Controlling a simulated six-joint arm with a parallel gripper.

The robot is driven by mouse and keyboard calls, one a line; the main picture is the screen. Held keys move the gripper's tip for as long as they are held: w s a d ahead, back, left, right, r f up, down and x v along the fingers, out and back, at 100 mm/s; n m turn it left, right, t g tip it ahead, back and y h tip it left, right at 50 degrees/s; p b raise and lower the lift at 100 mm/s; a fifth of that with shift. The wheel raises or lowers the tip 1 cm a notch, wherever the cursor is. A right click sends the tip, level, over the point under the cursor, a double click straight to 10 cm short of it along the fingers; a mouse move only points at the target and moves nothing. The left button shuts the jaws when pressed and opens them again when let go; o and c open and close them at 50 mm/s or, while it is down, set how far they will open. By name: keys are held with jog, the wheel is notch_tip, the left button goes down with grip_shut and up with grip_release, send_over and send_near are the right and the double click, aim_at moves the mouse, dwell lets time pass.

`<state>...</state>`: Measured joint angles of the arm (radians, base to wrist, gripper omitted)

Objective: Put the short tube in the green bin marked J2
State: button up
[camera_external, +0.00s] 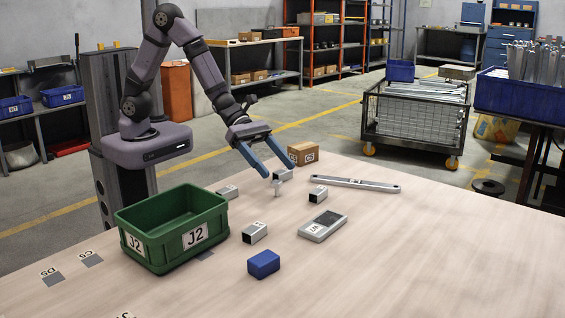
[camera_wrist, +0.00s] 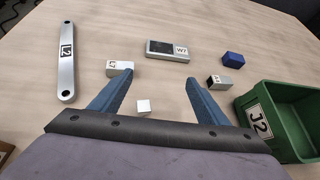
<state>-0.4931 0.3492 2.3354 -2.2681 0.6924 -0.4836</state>
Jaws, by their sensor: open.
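The green bin (camera_external: 150,262) stands at the table's left, with J2 labels on two sides; it also shows at the right of the wrist view (camera_wrist: 290,92). My gripper (camera_external: 280,172) is open above the table, right of the bin. A small pale piece (camera_external: 277,188) stands below the fingers; in the wrist view it (camera_wrist: 144,106) lies between them. Which is the named short tube is unclear.
A grey plate (camera_external: 323,226), a blue block (camera_external: 263,263) and a long flat bar (camera_external: 355,184) lie on the table. A cardboard box (camera_external: 303,153) stands at the back edge. The right and front of the table are clear.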

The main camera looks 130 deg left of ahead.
aim_at(319, 190)
jog(key=w+d+m+g+h+p, duration=0.1)
jog(key=m+g+p, duration=0.1)
jog(key=m, duration=0.3)
jog(key=w+d+m+g+h+p, duration=0.1)
jog(key=w+d+m+p, duration=0.1)
jog(key=m, duration=0.4)
jog(key=w+d+m+g+h+p, duration=0.1)
jog(key=d+m+g+p, duration=0.1)
jog(key=m, duration=0.3)
jog(key=shift+w+f+m+g+h, duration=0.3)
jog(key=shift+w+f+m, duration=0.05)
jog(key=shift+f+m, duration=0.05)
jog(key=a+m, duration=0.2)
jog(key=m, duration=0.1)
jog(key=a+m+y, duration=0.1)
jog(key=shift+w+a+f+m+g, duration=0.1)
jog(key=shift+w+f+m+g, duration=0.05)
jog(key=shift+w+m+g, duration=0.2)
jog(key=a+r+m+y, duration=0.1)
jog(key=a+m+y, duration=0.3)
jog(key=a+m, duration=0.5)
jog(key=m+g, duration=0.1)
jog(key=m, duration=0.3)
jog(key=shift+w+r, duration=0.3)
jog(key=shift+w, duration=0.1)
jog(key=shift+a, duration=0.1)
jog(key=shift+p+x, duration=1.15)
jog(key=shift+x, duration=2.45)
